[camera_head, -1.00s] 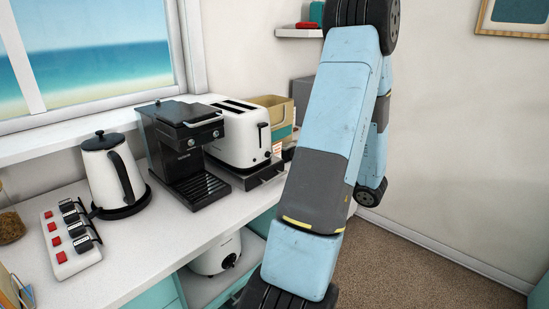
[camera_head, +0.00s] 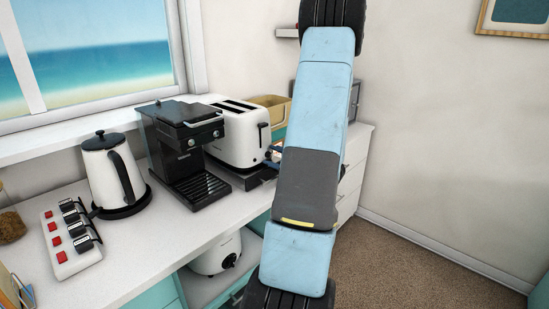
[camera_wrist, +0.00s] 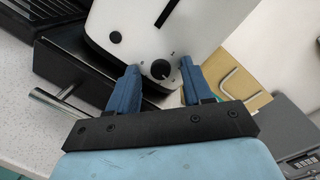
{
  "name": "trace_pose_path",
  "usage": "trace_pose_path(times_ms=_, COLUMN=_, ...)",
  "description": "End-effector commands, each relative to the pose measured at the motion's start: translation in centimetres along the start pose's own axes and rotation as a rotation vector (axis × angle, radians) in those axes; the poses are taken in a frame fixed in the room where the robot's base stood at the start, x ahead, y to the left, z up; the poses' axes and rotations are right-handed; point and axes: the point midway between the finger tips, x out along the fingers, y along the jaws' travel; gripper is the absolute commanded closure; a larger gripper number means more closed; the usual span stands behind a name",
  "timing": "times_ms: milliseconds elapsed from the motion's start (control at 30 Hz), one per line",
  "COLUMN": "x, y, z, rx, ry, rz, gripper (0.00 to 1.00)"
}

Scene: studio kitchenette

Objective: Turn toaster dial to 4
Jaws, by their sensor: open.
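The white toaster (camera_head: 240,135) stands on the counter behind the black coffee machine, with its slots on top and its end face toward my arm. In the wrist view the toaster's end face (camera_wrist: 140,20) fills the upper middle. The black round dial (camera_wrist: 160,69) is low on that face, with small dark marks around it; I cannot read the numbers. My gripper (camera_wrist: 158,74) is open, its two blue fingers on either side of the dial from this view. I cannot tell whether they touch it.
The black coffee machine (camera_head: 183,150) is left of the toaster. A kettle (camera_head: 110,172) and power strip (camera_head: 69,238) are farther left.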

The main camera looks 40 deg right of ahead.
Motion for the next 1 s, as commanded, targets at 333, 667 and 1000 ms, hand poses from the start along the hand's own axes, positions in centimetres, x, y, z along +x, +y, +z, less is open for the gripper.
trace_pose_path(times_ms=333, x=-0.01, y=-0.01, z=-0.01, rx=0.0, ry=0.0, rz=0.0, gripper=0.62)
trace_pose_path(times_ms=667, x=-0.03, y=0.02, z=-0.02, rx=0.0, ry=0.0, rz=0.0, gripper=0.94)
trace_pose_path(times_ms=1000, x=-0.05, y=0.09, z=-0.04, rx=0.016, ry=-0.001, rz=0.0, gripper=1.0)
